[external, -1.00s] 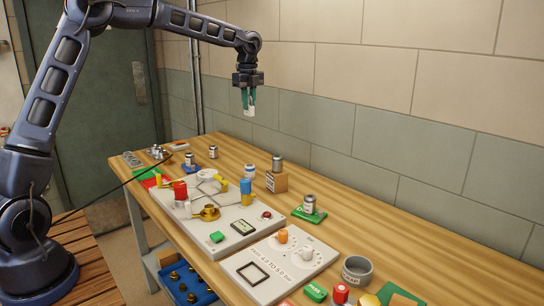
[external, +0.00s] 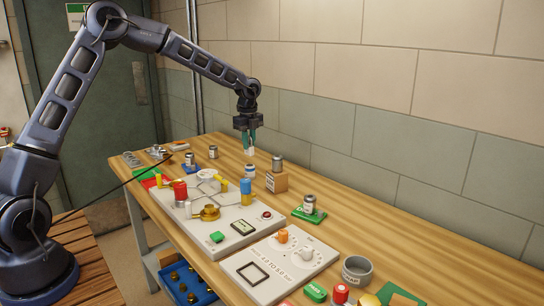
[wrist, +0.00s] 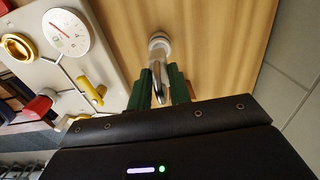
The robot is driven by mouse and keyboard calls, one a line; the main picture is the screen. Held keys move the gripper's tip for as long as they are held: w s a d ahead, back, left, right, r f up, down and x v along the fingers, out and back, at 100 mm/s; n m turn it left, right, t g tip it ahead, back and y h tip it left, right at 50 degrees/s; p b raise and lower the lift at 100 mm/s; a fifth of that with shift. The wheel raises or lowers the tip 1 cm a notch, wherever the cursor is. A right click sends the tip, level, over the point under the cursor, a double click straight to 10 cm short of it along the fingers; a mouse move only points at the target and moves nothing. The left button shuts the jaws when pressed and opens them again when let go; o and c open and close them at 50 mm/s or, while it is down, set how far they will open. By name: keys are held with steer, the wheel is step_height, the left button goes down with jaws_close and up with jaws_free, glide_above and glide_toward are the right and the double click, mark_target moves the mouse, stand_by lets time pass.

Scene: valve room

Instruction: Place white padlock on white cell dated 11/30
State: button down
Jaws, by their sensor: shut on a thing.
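My gripper (external: 249,145) has green fingers shut on a small white thing, which looks like the white padlock (external: 249,153). In the wrist view the gripper (wrist: 159,88) holds a pale, shiny piece (wrist: 158,70) between the fingers, pointing away from me. Just below it in the external view stands a small white-banded cylinder (external: 249,172) on the table, probably a cell. A round-topped cylinder also shows beyond the fingertips in the wrist view (wrist: 158,40). The padlock looks just above the cylinder; contact cannot be told. The date on its label is unreadable.
The tiled wall (external: 340,140) is behind.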

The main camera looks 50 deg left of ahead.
mark_target(249, 152)
steer(key=shift+f, duration=2.1)
steer(key=shift+f, duration=0.1)
steer(key=c, duration=1.3)
jaws_free()
